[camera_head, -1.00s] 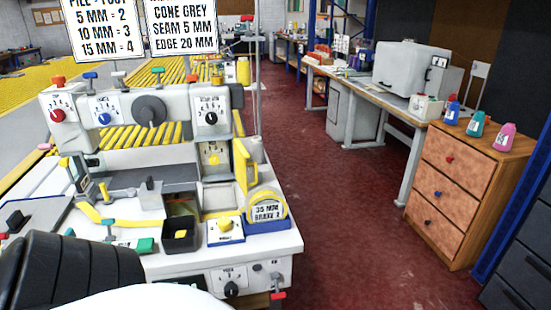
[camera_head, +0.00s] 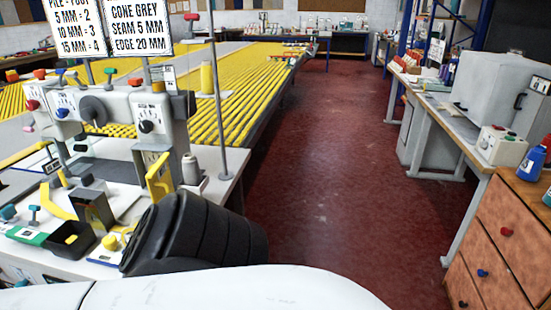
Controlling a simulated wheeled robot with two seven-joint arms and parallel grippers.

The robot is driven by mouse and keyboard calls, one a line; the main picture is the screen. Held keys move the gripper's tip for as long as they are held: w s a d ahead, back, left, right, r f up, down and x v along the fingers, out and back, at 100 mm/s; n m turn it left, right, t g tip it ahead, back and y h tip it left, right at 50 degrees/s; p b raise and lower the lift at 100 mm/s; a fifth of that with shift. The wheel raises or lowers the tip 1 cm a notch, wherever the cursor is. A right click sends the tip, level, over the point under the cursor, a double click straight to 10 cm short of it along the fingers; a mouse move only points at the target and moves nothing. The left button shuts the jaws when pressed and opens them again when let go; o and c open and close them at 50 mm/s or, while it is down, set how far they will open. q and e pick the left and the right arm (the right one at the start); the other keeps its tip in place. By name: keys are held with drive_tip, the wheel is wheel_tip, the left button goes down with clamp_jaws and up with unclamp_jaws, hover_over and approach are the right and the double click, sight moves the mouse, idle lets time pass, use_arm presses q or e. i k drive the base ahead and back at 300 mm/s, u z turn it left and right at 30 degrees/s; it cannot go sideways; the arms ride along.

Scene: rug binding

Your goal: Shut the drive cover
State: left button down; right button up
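The white binding machine (camera_head: 118,103) stands on the white bench at the left. A yellow flap (camera_head: 158,176), which looks like the drive cover, stands swung out at an angle from the right end of the machine. Its hinge and the space behind it are not clear. A black ribbed part of my arm crosses the lower middle, in front of the bench corner, and hides part of the bench. Neither of my grippers is in view.
A dark open bin (camera_head: 70,238) and a yellow knob (camera_head: 110,242) are on the bench front. A grey cone (camera_head: 190,168) and a thin upright pole (camera_head: 217,90) stand right of the flap. The red floor (camera_head: 320,180) is clear. A wooden drawer cabinet (camera_head: 500,240) stands right.

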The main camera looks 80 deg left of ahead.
sight(160, 180)
drive_tip(key=u, duration=3.3)
drive_tip(key=k, duration=1.3)
drive_tip(key=z, duration=0.6)
drive_tip(key=i, duration=1.4)
drive_tip(key=u, duration=0.7)
